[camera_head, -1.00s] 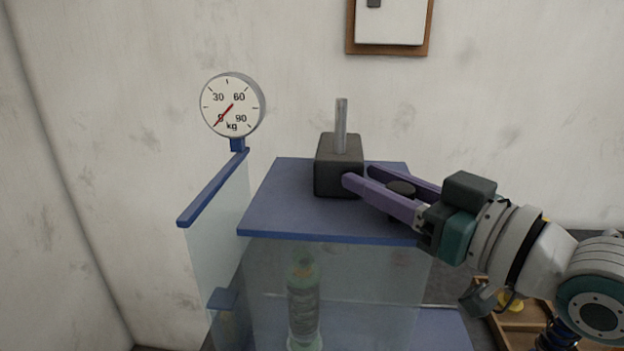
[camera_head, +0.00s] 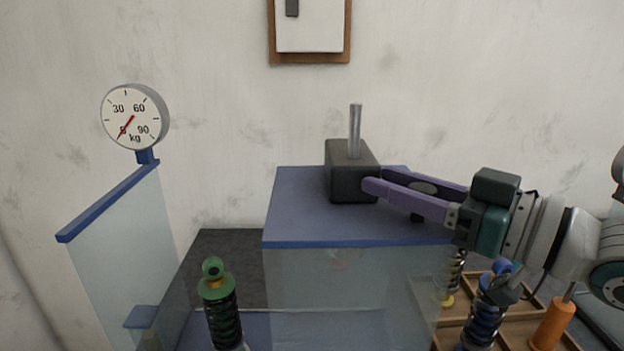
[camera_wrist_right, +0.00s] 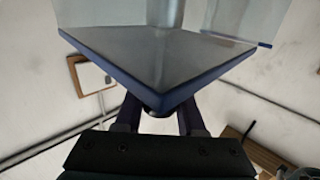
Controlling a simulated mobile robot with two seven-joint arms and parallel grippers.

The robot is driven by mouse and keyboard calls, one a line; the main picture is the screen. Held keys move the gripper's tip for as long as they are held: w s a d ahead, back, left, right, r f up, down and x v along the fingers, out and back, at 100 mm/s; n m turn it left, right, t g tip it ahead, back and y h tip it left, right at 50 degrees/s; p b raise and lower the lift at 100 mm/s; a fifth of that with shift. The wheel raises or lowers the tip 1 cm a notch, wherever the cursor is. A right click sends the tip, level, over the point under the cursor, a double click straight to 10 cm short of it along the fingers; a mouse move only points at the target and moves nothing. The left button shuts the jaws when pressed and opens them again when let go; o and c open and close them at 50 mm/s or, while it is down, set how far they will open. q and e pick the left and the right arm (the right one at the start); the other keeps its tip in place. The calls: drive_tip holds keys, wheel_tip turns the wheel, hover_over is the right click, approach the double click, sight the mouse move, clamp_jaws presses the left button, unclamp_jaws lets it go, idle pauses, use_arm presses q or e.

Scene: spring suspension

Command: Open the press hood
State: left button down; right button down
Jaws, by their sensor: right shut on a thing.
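The press hood (camera_head: 310,205) is a clear box with a blue top and blue edge. It stands to the right of the fixed glass side panel (camera_head: 115,235), with a wide gap between them. My right gripper (camera_head: 400,190) reaches in from the right over the top and is shut on the hood's small dark knob (camera_head: 424,187). The wrist view also shows this round knob (camera_wrist_right: 155,109) between the fingers. A green-topped spring shock (camera_head: 220,300) stands upright in the gap, uncovered by the hood. My left gripper is not in view.
A dark block (camera_head: 350,180) with a metal rod is at the hood top, near my fingertips. A dial gauge (camera_head: 135,117) tops the side panel. A wooden tray (camera_head: 512,340) with a blue shock (camera_head: 485,310) and an orange-based post (camera_head: 552,325) lies at lower right.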

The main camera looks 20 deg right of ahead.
drive_tip(key=c, duration=0.5)
unclamp_jaws()
drive_tip(key=v, duration=1)
drive_tip(key=shift+a, duration=0.1)
